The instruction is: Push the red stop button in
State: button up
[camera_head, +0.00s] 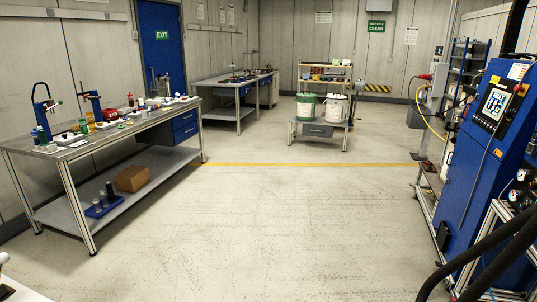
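A blue control cabinet (482,150) with a lit screen (495,104) stands at the right. A small red spot (518,88) shows near the top right of its panel; it may be a stop button, but it is too small to be sure. Another red part (425,76) sits at a grey wall box (437,85) farther back, and I cannot tell whether it is a button or a plug. Whether any button is pushed in cannot be seen. My gripper is not in view.
A long workbench (150,128) with tools and a lower shelf stands at the left. Thick dark hoses (490,245) cross the bottom right. The middle floor (290,220) is clear.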

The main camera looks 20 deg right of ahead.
aim_at(518, 88)
jog(key=z, duration=0.5)
jog(key=i, duration=0.6)
jog(key=z, duration=0.8)
jog(key=i, duration=0.65)
jog(key=z, duration=0.45)
jog(key=i, duration=0.6)
jog(key=z, duration=0.2)
jog(key=k, duration=0.55)
jog(key=u, duration=0.6)
jog(key=k, duration=0.8)
jog(key=u, duration=0.4)
